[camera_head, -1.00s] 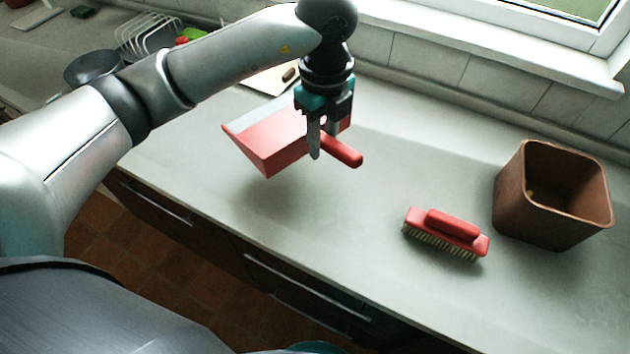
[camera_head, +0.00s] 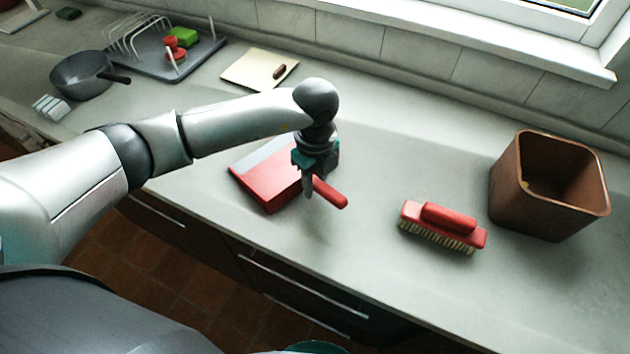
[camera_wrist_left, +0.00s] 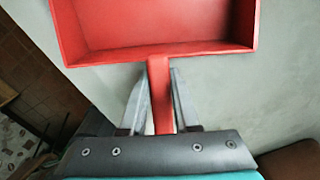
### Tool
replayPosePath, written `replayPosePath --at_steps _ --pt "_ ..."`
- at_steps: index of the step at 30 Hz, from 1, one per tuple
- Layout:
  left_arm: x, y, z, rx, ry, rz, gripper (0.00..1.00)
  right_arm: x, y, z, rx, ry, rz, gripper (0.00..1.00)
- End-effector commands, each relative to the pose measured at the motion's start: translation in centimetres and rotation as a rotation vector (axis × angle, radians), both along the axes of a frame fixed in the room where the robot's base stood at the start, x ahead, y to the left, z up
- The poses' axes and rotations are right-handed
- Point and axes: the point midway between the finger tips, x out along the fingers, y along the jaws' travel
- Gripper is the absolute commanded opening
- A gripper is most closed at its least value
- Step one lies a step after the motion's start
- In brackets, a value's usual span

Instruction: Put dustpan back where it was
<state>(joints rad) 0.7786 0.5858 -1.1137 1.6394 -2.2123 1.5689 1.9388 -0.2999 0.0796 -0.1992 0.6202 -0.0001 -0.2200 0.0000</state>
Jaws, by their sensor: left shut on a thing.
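The red dustpan (camera_head: 268,182) is at the middle of the grey counter in the head view, its pan to the left and its handle pointing to the lower right. My left gripper (camera_head: 308,188) comes down from above and is shut on the handle. In the left wrist view the handle runs between the two fingers (camera_wrist_left: 160,105), and the pan (camera_wrist_left: 155,28) lies beyond them. The pan looks low, at or just above the counter; I cannot tell whether it touches. The arm hides part of the pan's back side. My right gripper is not seen.
A red brush (camera_head: 442,226) lies to the right, and a brown square bin (camera_head: 548,190) stands beyond it. A cutting board (camera_head: 245,72), a dish rack (camera_head: 150,62) and a dark pan (camera_head: 75,78) are at the back left. The counter between dustpan and brush is clear.

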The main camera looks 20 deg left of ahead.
Motion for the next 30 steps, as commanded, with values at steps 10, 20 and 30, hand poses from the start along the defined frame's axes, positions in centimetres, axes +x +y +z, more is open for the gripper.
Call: replayPosePath --at_steps 10,20,30 --pt "0.0 0.0 -0.2 0.000 0.000 0.001 0.42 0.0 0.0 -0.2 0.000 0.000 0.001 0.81" --pt "0.0 0.0 -0.1 -0.001 -0.001 0.001 0.60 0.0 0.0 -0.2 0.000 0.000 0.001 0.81" --pt "0.1 0.0 3.2 -0.001 -0.005 0.000 0.60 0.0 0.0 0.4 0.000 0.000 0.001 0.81"
